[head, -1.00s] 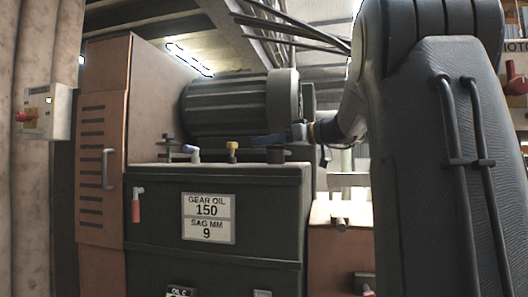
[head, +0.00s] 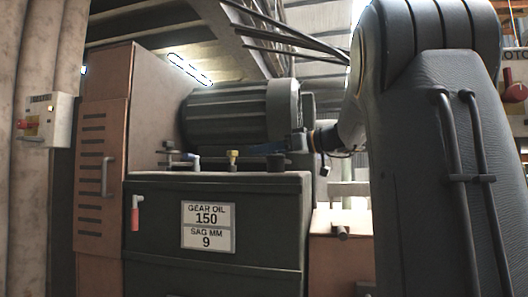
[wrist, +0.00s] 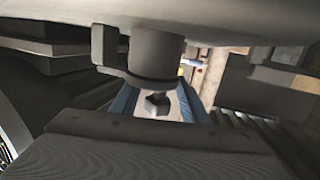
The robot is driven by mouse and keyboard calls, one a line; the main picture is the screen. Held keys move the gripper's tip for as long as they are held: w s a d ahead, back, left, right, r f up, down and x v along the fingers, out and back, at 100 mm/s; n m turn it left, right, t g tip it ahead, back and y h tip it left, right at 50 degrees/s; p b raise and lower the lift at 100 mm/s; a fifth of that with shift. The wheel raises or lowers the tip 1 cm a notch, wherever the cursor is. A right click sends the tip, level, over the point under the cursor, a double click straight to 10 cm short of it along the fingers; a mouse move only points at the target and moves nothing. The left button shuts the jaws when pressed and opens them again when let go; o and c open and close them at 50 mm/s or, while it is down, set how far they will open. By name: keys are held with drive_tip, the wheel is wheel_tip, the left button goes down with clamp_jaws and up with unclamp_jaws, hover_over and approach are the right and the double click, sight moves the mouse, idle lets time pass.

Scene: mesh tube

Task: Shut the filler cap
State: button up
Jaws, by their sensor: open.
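On top of the dark green gearbox stand a dark stubby cylinder (head: 276,163) and a yellow-topped fitting (head: 232,158). I cannot tell for sure which part is the filler cap. My gripper (head: 265,148) reaches in from the right, low in front of the motor and close behind the dark cylinder. In the wrist view the two blue fingers of my gripper (wrist: 158,108) stand apart. I cannot tell whether anything touches.
The ribbed motor (head: 240,112) stands just behind the gearbox (head: 160,225). A pale-blue-topped fitting (head: 192,161) and a red handle (head: 135,215) are at the left. A brown cabinet (head: 105,160) closes off the left side. My own arm hides the right.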

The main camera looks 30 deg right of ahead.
drive_tip(key=shift+s+d, duration=0.1)
drive_tip(key=p+v, duration=0.2)
drive_tip(key=v, duration=0.5)
drive_tip(key=shift+s+p, duration=0.15)
drive_tip(key=shift+p, duration=0.15)
drive_tip(key=shift+s+d, duration=0.1)
drive_tip(key=shift+s, duration=0.05)
